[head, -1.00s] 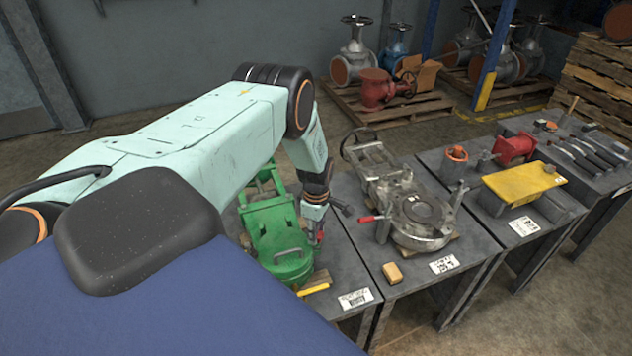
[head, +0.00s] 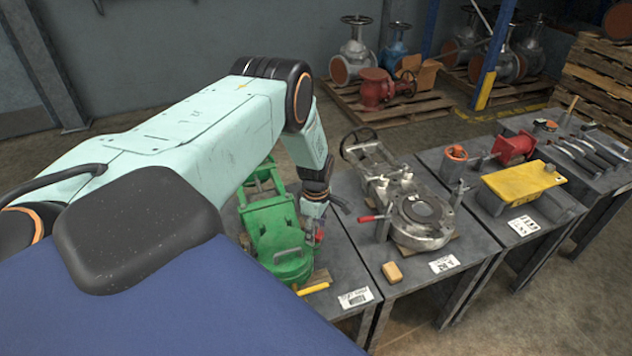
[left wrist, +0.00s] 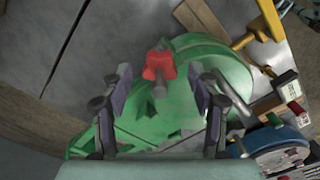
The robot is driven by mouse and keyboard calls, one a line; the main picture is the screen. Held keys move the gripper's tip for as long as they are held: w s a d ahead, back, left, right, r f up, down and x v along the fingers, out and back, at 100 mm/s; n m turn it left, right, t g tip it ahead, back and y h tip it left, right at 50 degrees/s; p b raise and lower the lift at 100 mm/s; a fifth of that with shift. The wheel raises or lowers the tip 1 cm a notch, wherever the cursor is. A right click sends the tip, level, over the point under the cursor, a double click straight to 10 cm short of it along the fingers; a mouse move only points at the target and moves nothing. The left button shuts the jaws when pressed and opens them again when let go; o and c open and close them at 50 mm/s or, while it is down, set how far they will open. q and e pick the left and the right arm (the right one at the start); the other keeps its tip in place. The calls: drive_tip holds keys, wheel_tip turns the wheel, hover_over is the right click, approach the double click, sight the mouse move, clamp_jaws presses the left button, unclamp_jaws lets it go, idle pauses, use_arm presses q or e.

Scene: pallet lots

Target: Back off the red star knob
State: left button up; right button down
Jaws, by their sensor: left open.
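The red star knob (left wrist: 159,66) sits on the green machine (left wrist: 215,58) in the left wrist view, with a grey stud at its middle. In the head view the knob (head: 319,236) is a small red patch beside my left gripper (head: 314,222), at the right side of the green machine (head: 275,232). In the left wrist view my left gripper (left wrist: 162,88) is open, one finger on each side of the knob with clear gaps. The knob shows slightly beyond the fingertip line. I cannot tell whether the fingers reach down to its depth. My right gripper is not in view.
A grey valve with a round flange (head: 424,210) stands on the adjoining table. A tan block (head: 392,272) lies near that table's front edge. A yellow bar (head: 313,289) lies in front of the green machine. A yellow plate (head: 523,183) and red part (head: 514,148) are farther right.

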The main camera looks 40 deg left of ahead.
use_arm(q)
wheel_tip(320, 180, up, 11)
drive_tip(key=shift+r, duration=0.1)
idle(0.3)
idle(0.5)
drive_tip(key=shift+w+m, duration=0.15)
drive_tip(key=shift+m, duration=0.25)
drive_tip(key=s+d+f+m+t+b, duration=0.35)
drive_tip(key=s+d+f+m, duration=0.35)
drive_tip(key=d+f+m, duration=0.45)
drive_tip(key=s+d+f+m+g+b, duration=0.1)
drive_tip(key=s+d+f+m+b, duration=0.1)
drive_tip(key=s, duration=0.6)
drive_tip(key=s+d+f+m+g+b, duration=0.1)
drive_tip(key=s+d+f+m+b, duration=0.2)
drive_tip(key=s, duration=0.6)
drive_tip(key=s+d+f+m+g+b, duration=0.1)
drive_tip(key=s+d+f+m+b, duration=0.2)
drive_tip(key=s, duration=0.5)
drive_tip(key=shift+s+d+f+m+b, duration=0.2)
drive_tip(key=shift+m+b, duration=0.25)
drive_tip(key=shift+b, duration=0.6)
